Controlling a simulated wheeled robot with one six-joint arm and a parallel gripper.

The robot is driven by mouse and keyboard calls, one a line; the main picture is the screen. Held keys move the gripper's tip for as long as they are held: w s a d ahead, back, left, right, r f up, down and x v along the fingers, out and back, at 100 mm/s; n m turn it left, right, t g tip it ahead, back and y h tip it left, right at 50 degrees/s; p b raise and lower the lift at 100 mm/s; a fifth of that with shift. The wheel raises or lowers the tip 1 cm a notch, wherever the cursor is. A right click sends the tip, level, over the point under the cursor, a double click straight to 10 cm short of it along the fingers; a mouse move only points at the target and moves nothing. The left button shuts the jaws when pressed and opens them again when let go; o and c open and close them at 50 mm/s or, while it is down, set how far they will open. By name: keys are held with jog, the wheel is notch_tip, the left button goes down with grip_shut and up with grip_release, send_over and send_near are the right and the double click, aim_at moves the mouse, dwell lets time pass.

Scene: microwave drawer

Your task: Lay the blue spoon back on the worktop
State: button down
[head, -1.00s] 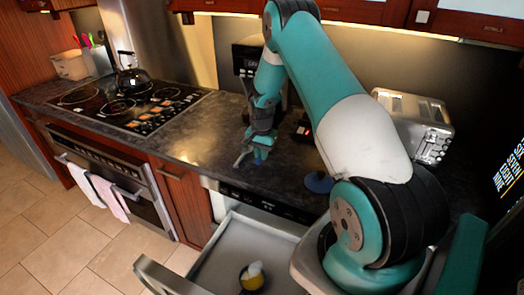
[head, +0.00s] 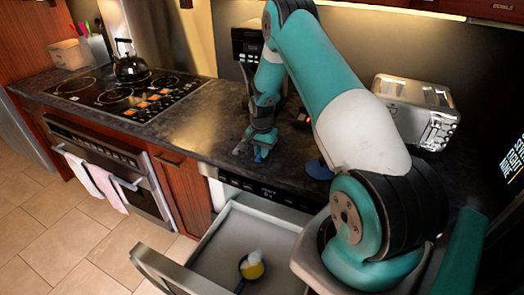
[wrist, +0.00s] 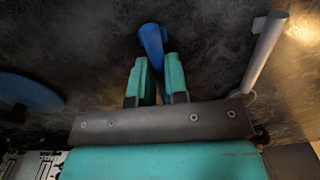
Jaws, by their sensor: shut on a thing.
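The blue spoon (wrist: 152,42) is between my gripper's two teal fingers in the wrist view, its blue end sticking out past the fingertips. My gripper (wrist: 153,75) is shut on it. In the head view my gripper (head: 257,147) points down close above the dark worktop (head: 205,125), near its front edge. A bit of the blue spoon (head: 260,155) shows at the fingertips. The rest of the spoon is hidden by the gripper. I cannot tell whether the spoon touches the worktop.
A grey handled thing (wrist: 265,50) is right of my gripper in the wrist view. A round blue thing (wrist: 25,90) lies to the left. A silver toaster (head: 415,108) stands at right.

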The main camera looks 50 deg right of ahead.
jog(key=shift+f, duration=0.4)
jog(key=c, duration=1.1)
grip_release()
jog(key=shift+o, duration=0.2)
jog(key=shift+b, duration=0.3)
notch_tip(320, 180, up, 18)
jog(key=b, duration=0.4)
jog(key=shift+f, duration=0.25)
